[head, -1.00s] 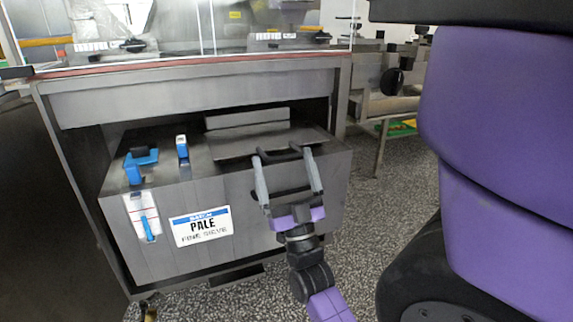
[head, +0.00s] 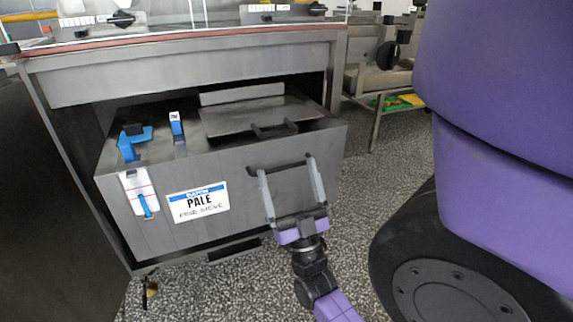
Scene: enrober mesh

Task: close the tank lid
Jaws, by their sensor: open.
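The steel tank (head: 255,195) sits under the machine frame, with a label reading "PALE" on its front. The tank lid (head: 235,118) is a flat steel plate on the right part of the tank top, lying flat or nearly so. Its dark handle (head: 275,130) is at the lid's front edge. A raised steel strip (head: 240,93) stands behind the lid.
Blue fittings (head: 133,142) and a blue-topped piece (head: 177,127) stand on the tank top at left. The frame's front beam (head: 190,72) overhangs the tank. A steel table (head: 375,85) stands at back right. Speckled floor (head: 385,160) is clear beside the tank.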

